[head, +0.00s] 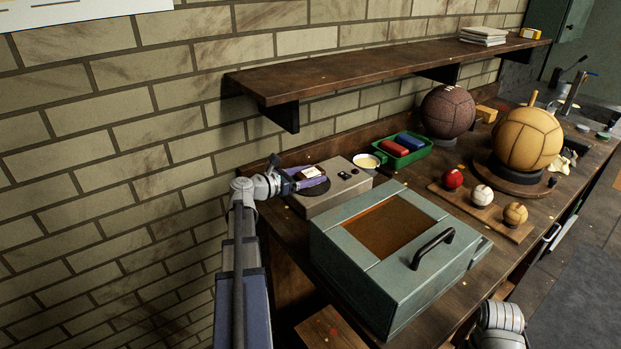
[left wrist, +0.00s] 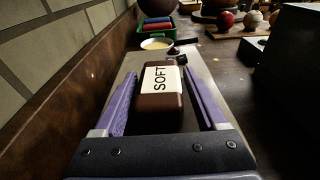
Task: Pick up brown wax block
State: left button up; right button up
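The brown wax block (head: 311,172) bears a white label and lies over the round dark plate on top of the grey box-shaped device (head: 340,190). In the left wrist view the block (left wrist: 160,116) lies lengthwise, its label reading "SOFT". My left gripper (head: 308,179) is open at the block. In the left wrist view its two purple fingers (left wrist: 158,82) stand on either side of the block, with a visible gap on each side. Whether the fingertips touch the device top is hard to tell. My right gripper is not in view; only a grey part of my right arm shows at the bottom right.
A teal box with a handle (head: 347,262) stands close in front of the device. Behind are a small yellow dish (head: 367,161) and a green tray (head: 424,151) with red and blue blocks. Several balls stand farther right. A wooden shelf (head: 370,69) overhangs the bench along the brick wall.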

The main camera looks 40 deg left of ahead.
aim_at(311, 172)
pick_arm(q)
grip_shut()
dwell(0.4)
notch_tip(311, 172, up, 10)
jog(key=p, duration=1)
